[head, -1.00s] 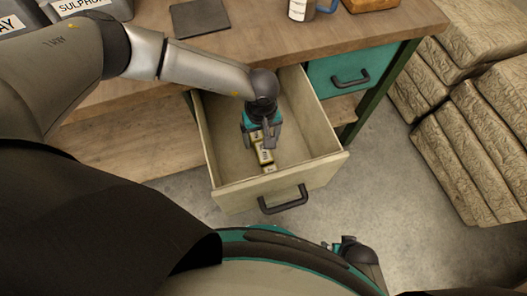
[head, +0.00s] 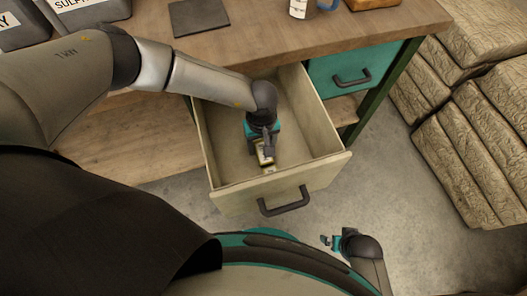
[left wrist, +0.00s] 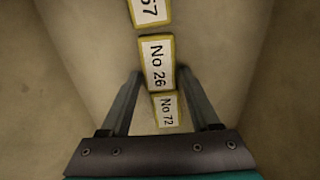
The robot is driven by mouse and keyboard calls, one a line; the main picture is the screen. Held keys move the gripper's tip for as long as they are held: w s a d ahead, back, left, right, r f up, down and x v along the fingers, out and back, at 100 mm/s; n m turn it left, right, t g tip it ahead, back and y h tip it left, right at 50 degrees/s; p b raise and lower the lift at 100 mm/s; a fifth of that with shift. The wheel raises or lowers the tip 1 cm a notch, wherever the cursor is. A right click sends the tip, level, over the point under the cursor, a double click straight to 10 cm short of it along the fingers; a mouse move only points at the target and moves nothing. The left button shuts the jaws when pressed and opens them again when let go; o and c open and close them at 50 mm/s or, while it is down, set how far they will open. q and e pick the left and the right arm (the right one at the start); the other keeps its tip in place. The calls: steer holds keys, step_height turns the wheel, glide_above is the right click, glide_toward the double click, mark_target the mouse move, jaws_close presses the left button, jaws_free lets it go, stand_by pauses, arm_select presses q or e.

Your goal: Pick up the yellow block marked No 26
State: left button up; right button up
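The yellow block marked No 26 (left wrist: 156,64) lies label up on the drawer floor, between the fingertips of my left gripper (left wrist: 160,72) in the left wrist view. The fingers are apart, one on each side of the block. A block marked No 72 (left wrist: 166,112) lies just nearer the wrist, and a block ending in 57 (left wrist: 150,12) lies beyond, cut by the frame edge. In the head view, my left gripper (head: 265,155) is down in the drawer and partly covers the blocks, whose labels are unreadable there. My right gripper (head: 328,241) is low, outside the drawer.
The open drawer (head: 320,142) has walls on all sides of my left gripper and a dark handle (head: 285,202) in front. The workbench (head: 250,45) overhangs its back. A closed teal drawer (head: 352,70) is beside it. Stacked sacks (head: 475,150) stand at right.

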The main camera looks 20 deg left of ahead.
arm_select(q)
jaws_close()
steer(key=shift+r, duration=0.1)
stand_by(0.4)
